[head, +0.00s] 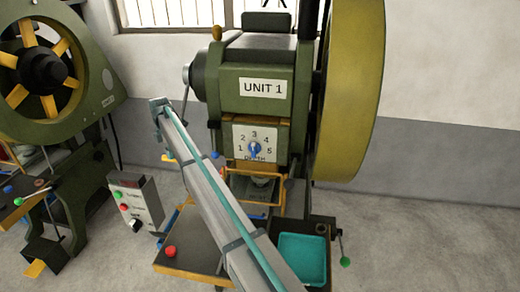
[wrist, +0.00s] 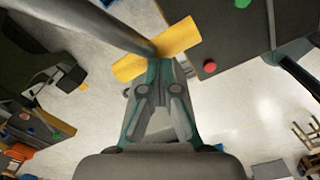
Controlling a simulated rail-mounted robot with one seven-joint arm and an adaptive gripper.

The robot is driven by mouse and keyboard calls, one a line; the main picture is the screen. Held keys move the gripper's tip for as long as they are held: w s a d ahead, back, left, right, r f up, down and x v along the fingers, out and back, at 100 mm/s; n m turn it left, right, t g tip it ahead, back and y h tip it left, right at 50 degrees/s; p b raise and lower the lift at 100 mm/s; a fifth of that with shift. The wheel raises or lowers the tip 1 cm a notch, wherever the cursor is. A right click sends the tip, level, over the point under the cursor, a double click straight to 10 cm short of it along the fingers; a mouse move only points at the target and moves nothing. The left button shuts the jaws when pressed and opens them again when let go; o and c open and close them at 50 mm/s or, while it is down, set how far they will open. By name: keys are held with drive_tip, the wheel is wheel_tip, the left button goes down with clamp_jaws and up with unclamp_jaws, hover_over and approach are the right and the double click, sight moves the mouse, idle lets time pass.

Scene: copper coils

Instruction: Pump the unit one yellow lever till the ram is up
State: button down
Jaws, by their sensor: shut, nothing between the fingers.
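The unit one press, with its UNIT 1 sign (head: 262,87), stands in the middle of the head view. Its ram area (head: 263,180) is below the numbered depth dial (head: 254,147) and partly hidden. In the wrist view my gripper (wrist: 163,62) is shut and empty, its fingertips together at a flat yellow lever (wrist: 182,37). The fingertips overlap the lever in the picture; I cannot tell whether they touch it. A grey bar crosses to the same spot.
A red button (head: 170,252) and a teal tray (head: 302,258) are on the press table. A control box (head: 136,207) stands to the left, beside a second green press (head: 85,110). A large yellow-rimmed flywheel (head: 350,90) is on the right. Open floor (head: 420,240) lies at right.

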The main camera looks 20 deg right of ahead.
drive_tip(key=s+a+r+p, duration=0.3)
drive_tip(key=s+r+p, duration=0.2)
drive_tip(key=r, duration=0.8)
drive_tip(key=shift+s+a+r, duration=0.2)
drive_tip(key=shift+s, duration=0.45)
idle(0.3)
drive_tip(key=shift+s+f, duration=0.1)
drive_tip(key=shift+f, duration=0.6)
